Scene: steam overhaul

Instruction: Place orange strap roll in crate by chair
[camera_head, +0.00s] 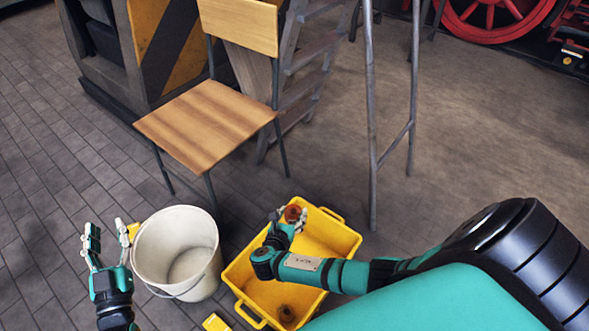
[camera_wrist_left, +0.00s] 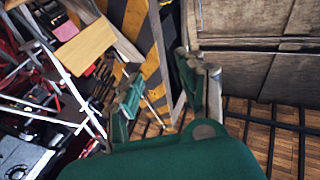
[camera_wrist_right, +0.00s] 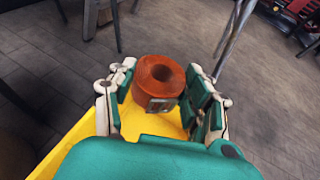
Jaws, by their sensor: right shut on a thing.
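The orange strap roll (camera_head: 293,213) is a short orange-brown ring with a hole. It also shows in the right wrist view (camera_wrist_right: 158,84), between the green finger pads. My right gripper (camera_head: 285,224) is shut on it and holds it over the far part of the yellow crate (camera_head: 345,243). The crate stands on the floor in front of the wooden chair (camera_head: 205,122). My left gripper (camera_head: 106,246) is open and empty, left of the white bucket; its spread fingers show in the left wrist view (camera_wrist_left: 165,100).
A white bucket (camera_head: 160,255) stands left of the crate. A small brown round thing (camera_head: 286,313) lies in the crate's near end. A yellow item (camera_head: 215,323) is near the bottom edge. Metal stand legs (camera_head: 372,150) rise behind the crate.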

